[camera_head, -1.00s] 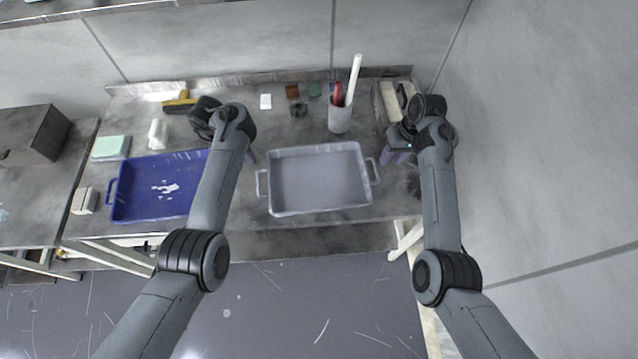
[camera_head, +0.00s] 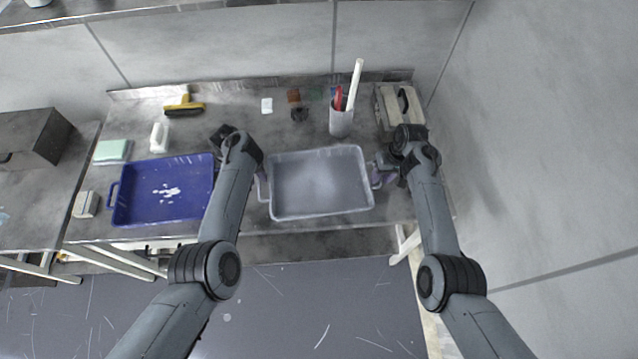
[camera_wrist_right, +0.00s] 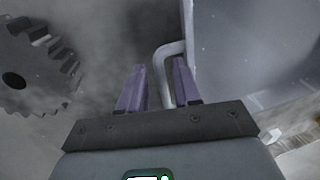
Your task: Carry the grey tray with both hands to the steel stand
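The grey tray (camera_head: 320,183) lies on the workbench, empty, with a looped handle at each short side. My right gripper (camera_head: 380,178) is at the tray's right handle. In the right wrist view, the purple fingers of the right gripper (camera_wrist_right: 160,88) stand apart with the handle (camera_wrist_right: 162,62) between them, and a gap shows beside it. My left gripper (camera_head: 262,187) is at the tray's left handle. The left arm and wrist hide most of that handle, and the finger gap is too small to judge. I cannot pick out the steel stand for sure.
A blue tray (camera_head: 140,205) with white bits lies left of my left arm. A cup (camera_head: 341,122) with tools stands behind the grey tray, and a boxy block (camera_head: 388,105) sits at the back right. A dark toothed disc (camera_wrist_right: 62,62) is left of the right fingers.

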